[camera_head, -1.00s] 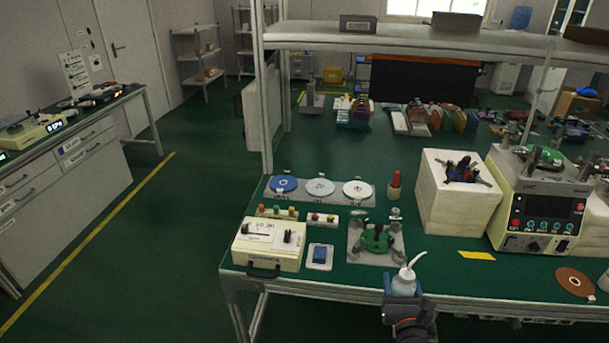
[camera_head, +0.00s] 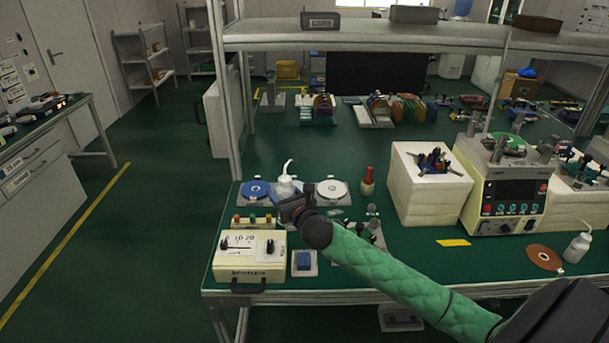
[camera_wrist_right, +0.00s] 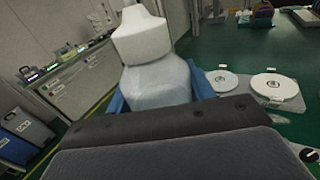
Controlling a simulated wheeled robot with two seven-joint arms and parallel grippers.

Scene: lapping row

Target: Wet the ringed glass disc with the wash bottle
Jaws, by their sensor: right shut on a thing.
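My right gripper (camera_head: 290,203) is shut on the white wash bottle (camera_head: 285,187). It holds the bottle upright over the row of discs, in front of the middle one. In the right wrist view the bottle (camera_wrist_right: 155,70) stands between the blue fingers. The row has a blue disc (camera_head: 255,190) on the left and a white disc (camera_head: 332,189) on the right; the bottle mostly hides the middle, pale disc. Two pale discs (camera_wrist_right: 222,82) (camera_wrist_right: 276,87) show right of the bottle in the wrist view. I cannot tell which disc is ringed. My left gripper is not in view.
A cream meter box (camera_head: 249,262) and a blue block (camera_head: 304,260) stand at the front left. A red-topped bottle (camera_head: 368,180) is right of the discs.

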